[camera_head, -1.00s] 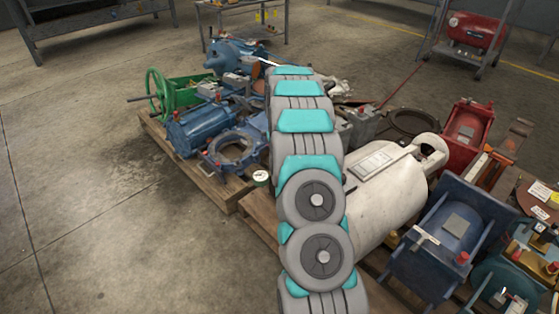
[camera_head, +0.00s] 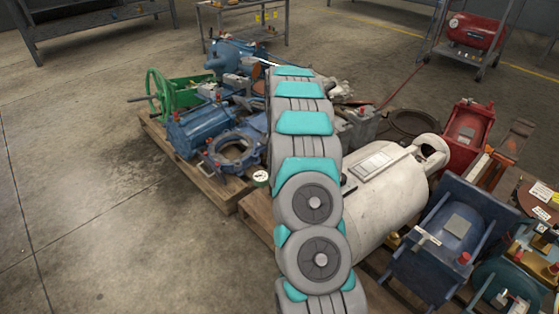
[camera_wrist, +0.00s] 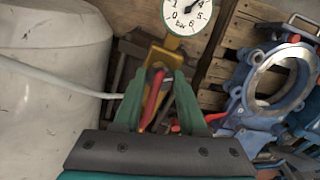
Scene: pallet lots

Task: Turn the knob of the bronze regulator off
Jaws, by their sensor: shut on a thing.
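The bronze regulator (camera_wrist: 165,56) is at the top middle of the wrist view. Its round white bar gauge (camera_wrist: 187,15) is cut by the top edge, and the same gauge shows small in the head view (camera_head: 261,176). My gripper (camera_wrist: 160,88) has its two green fingers below the bronze body, shut on a red part (camera_wrist: 152,99) that looks like the regulator's knob. The fingers hide much of it, and its turn position cannot be told. In the head view my arm hides the gripper.
A blue flange casting (camera_head: 232,152) lies on the wooden pallet (camera_head: 222,193). Blue and red machines crowd the right. Floor at left is clear.

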